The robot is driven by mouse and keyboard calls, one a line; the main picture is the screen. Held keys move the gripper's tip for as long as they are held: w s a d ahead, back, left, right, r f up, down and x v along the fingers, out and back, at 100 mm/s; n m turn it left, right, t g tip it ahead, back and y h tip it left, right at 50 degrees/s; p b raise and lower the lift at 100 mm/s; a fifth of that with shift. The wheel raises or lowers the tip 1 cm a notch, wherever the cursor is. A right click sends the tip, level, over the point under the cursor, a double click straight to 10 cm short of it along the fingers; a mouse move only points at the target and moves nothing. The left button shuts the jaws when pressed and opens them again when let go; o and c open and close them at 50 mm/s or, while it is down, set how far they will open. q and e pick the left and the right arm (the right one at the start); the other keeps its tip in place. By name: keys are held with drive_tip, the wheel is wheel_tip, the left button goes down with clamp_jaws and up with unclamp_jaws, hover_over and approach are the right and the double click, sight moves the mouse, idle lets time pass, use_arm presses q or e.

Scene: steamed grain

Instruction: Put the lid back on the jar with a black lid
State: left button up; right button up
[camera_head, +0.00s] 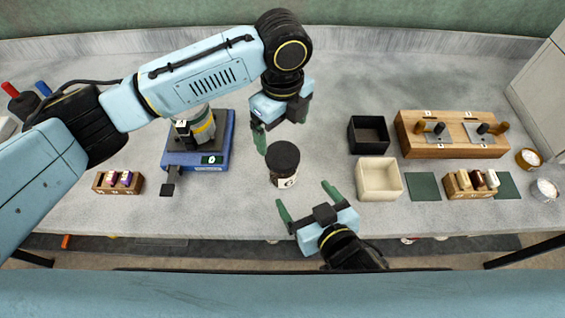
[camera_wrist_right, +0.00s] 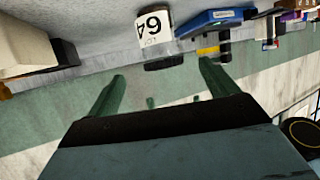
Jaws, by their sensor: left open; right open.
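The jar (camera_head: 287,182) stands on the grey table between my two grippers, with a white label on its side. Its black lid (camera_head: 283,156) sits on top of it; I cannot tell how firmly it is seated. In the right wrist view the jar (camera_wrist_right: 153,25) appears upside down with its number label, the dark lid (camera_wrist_right: 164,63) at its lower end. My left gripper (camera_head: 280,124) is open and empty, just behind and above the jar. My right gripper (camera_head: 307,199) is open and empty in front of the jar, apart from it; its fingers (camera_wrist_right: 160,78) also show in the wrist view.
A blue scale-like device (camera_head: 225,150) with a jar on it stands left of the jar. A black box (camera_head: 354,140) and a cream box (camera_head: 380,194) stand to the right. A wooden block (camera_head: 440,151) is farther right. Bare table lies between jar and boxes.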

sight(282, 166)
drive_tip(key=x, duration=1.3)
drive_tip(key=shift+w+f, duration=0.1)
drive_tip(key=shift+w, duration=0.05)
drive_tip(key=shift+c, duration=0.4)
